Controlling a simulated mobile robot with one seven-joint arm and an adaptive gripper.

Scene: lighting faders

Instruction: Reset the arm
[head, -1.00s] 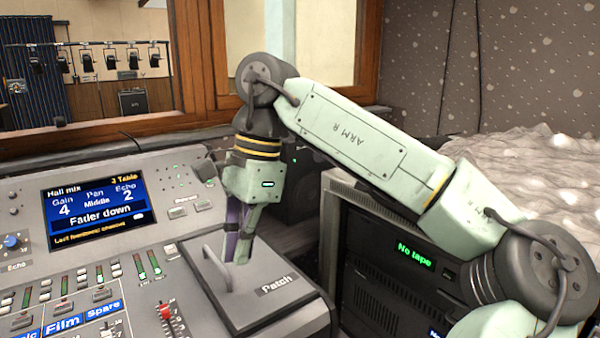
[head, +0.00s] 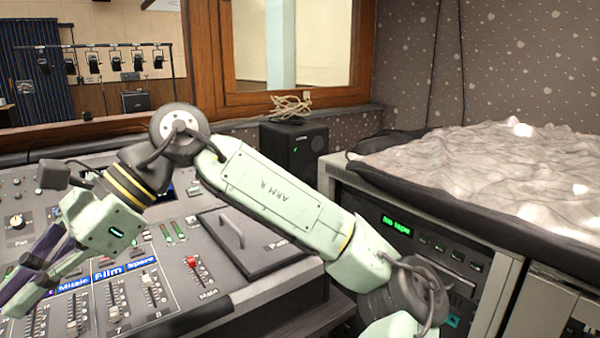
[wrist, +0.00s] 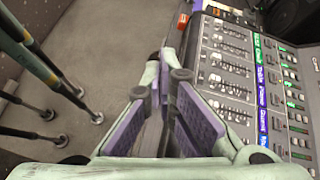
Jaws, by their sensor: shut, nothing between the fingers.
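My gripper (head: 14,296) is at the lower left of the head view, tilted down and left beside the Music and Film faders. Its purple-padded fingers are shut and empty. In the wrist view the gripper (wrist: 163,68) points along the console's front edge, with floor to its left. My pale green arm, marked ARM R, reaches across the head view from lower right, bent at the elbow. The grey mixing console (head: 215,300) has labelled faders and a red Main fader (head: 192,262).
The Patch lid (head: 275,262) with its handle lies flat at the console's right. A rack reading No tape (head: 396,226) and a black speaker (head: 293,150) stand beyond. In the wrist view, dark stand legs (wrist: 40,65) rise from the floor at left.

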